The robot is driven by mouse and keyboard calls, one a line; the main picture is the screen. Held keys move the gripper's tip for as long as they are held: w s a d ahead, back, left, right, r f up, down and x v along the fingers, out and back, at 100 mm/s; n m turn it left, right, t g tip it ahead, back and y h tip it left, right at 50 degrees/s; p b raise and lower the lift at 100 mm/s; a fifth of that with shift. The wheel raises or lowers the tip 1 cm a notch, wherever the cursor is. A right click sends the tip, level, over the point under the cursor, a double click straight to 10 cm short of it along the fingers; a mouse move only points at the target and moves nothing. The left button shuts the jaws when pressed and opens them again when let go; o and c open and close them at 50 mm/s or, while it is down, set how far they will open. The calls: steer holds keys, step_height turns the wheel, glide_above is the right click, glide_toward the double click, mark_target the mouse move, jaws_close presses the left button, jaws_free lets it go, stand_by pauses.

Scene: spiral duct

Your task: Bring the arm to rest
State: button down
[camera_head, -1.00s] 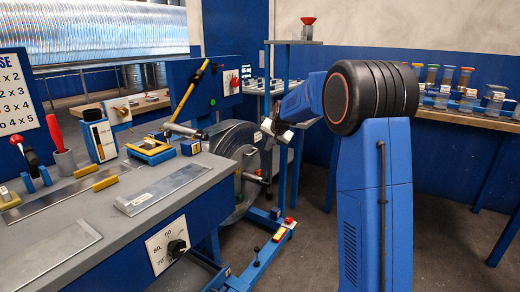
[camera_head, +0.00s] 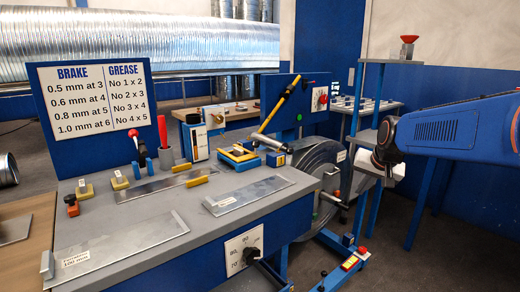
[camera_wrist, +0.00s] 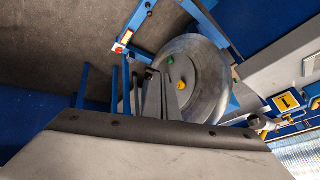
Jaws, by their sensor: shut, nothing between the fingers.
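My arm reaches in from the right edge in the head view, with its blue link (camera_head: 445,132) roughly level. My gripper (camera_head: 380,168) hangs at its left end, small and partly hidden by the dark wrist joint (camera_head: 388,140). It is shut and holds nothing. It appears in front of the blue post stand, right of the grey drum (camera_head: 318,180); whether it touches the stand I cannot tell.
A grey workbench (camera_head: 120,215) with metal plates, tools and a brake and grease chart (camera_head: 98,98) stands at left. The blue post stand (camera_head: 362,120) carries a red funnel (camera_head: 408,45). A blue floor frame (camera_head: 345,262) juts out below. Bare floor shows at lower right.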

steer(key=s+a+f+n, duration=0.1)
steer(key=s+f, duration=0.3)
steer(key=s, duration=1.2)
steer(key=s+a+f+n+g, duration=0.1)
steer(key=s+f, duration=0.4)
steer(key=s, duration=1.1)
steer(key=a+n, duration=0.1)
steer(key=n, duration=0.1)
steer(key=shift+s+n+g, duration=0.3)
steer(key=shift+s, duration=0.05)
